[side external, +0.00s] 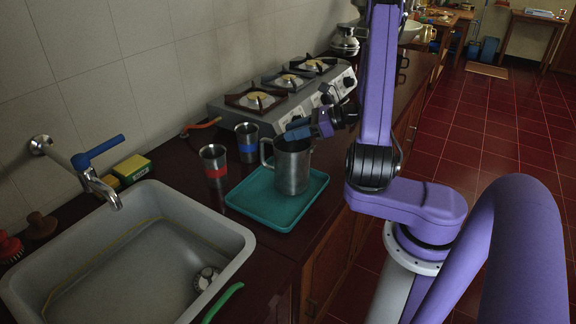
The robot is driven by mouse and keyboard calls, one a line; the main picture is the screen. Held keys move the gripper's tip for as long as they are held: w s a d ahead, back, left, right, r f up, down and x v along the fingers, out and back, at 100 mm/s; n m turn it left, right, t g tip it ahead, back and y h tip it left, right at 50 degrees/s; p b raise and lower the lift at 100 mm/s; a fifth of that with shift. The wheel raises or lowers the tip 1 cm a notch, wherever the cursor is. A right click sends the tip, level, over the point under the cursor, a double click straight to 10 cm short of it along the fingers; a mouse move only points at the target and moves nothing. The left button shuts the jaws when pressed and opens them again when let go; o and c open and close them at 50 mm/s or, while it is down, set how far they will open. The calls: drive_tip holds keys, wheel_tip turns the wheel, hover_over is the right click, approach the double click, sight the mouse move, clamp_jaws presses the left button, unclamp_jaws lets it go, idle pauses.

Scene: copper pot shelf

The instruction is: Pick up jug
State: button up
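A metal jug (291,170) stands upright on a teal tray (250,206) on the dark counter. Its handle (264,153) is on its left side. My gripper (297,133) comes in from the right, with a blue fingertip at the top of the jug, over or at its rim. I cannot tell whether it touches the jug. The small view of the fingers does not show whether they are apart or closed. Part of the jug's rim is hidden behind the gripper.
A red-banded metal cup (214,166) and a blue-banded cup (247,144) stand left of the jug. A stove (283,92) is behind. A sink (133,265) with a blue-handled tap (97,150) is at front left. A green-handled item (223,302) lies by the sink.

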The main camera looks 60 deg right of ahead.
clamp_jaws()
idle(1.3)
